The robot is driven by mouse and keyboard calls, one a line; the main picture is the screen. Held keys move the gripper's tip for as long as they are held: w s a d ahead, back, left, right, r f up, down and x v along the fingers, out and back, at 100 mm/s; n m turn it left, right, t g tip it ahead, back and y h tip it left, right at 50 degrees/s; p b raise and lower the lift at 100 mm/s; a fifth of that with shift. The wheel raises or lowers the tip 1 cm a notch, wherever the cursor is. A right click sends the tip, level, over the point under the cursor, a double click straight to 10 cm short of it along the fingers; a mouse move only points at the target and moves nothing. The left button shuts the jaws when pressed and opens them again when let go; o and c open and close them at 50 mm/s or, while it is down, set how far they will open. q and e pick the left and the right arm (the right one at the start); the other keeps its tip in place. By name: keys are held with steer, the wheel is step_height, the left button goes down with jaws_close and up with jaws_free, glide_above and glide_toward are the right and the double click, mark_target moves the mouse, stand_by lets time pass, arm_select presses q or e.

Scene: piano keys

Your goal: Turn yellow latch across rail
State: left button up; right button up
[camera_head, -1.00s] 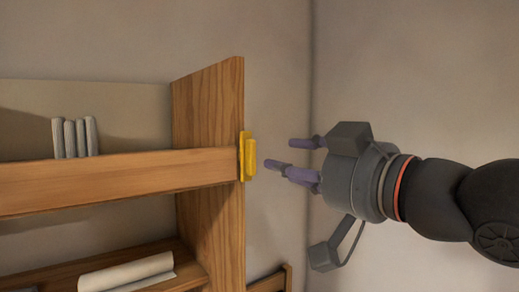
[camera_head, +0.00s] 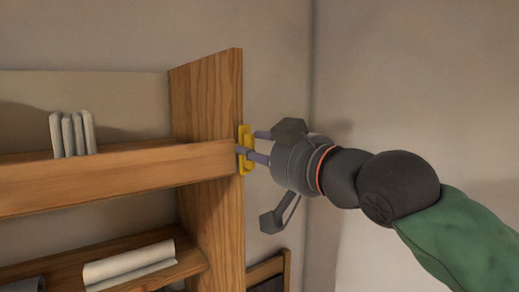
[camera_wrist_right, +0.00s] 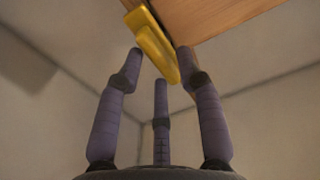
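The yellow latch (camera_head: 245,168) stands upright on the right edge of the wooden shelf's side panel, by the end of the rail (camera_head: 110,178). It also shows in the wrist view (camera_wrist_right: 152,42), against the wood. My right gripper (camera_head: 251,146) comes in from the right, its purple fingers at the latch and partly covering its middle. In the wrist view the three fingers (camera_wrist_right: 160,66) are spread, with the latch's near end between the tips. I cannot tell whether they touch it. My left gripper is not in view.
Upright pale rolls or books (camera_head: 72,134) stand behind the rail on the upper shelf. A white roll (camera_head: 130,262) lies on the lower shelf. The side panel (camera_head: 213,90) rises above the rail. A dark framed piece (camera_head: 268,272) stands low beside it. Bare wall lies to the right.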

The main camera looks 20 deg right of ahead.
jaws_close()
steer(key=m+b, duration=0.3)
steer(key=m, duration=0.3)
steer(key=m+b, duration=0.4)
steer(key=m, duration=0.2)
steer(key=f+m+b, duration=0.1)
steer(key=m+b, duration=0.3)
steer(key=m, duration=0.1)
steer(key=shift+f+m, duration=0.1)
steer(key=shift+m, duration=0.3)
stand_by(0.5)
